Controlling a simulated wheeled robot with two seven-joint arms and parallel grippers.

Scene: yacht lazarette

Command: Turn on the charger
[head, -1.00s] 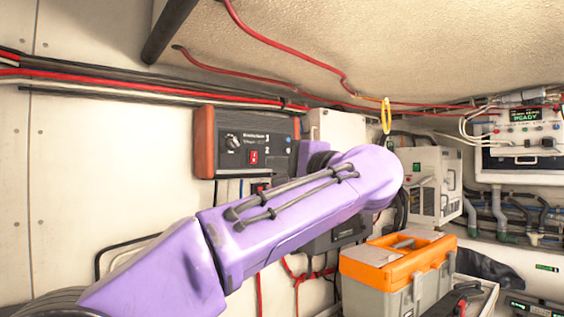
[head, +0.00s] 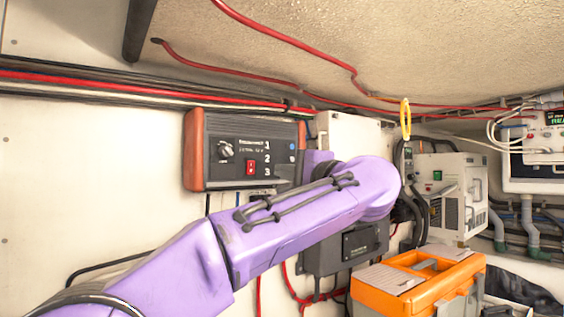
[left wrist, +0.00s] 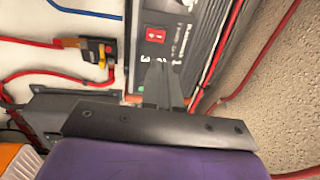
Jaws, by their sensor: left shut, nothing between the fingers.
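The charger (head: 222,172) is a dark wall box with orange-red ends, in the middle of the head view. In the left wrist view the closed fingers (left wrist: 158,84) point at the charger face, close to the numbers and short of the red switch (left wrist: 155,35). Contact cannot be told. My right gripper is out of view.
A dark box (head: 345,247) hangs below my arm, and an orange-lidded toolbox (head: 425,275) stands at lower right. A pale cabinet (head: 455,190) is behind it. Cables run along the wall.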

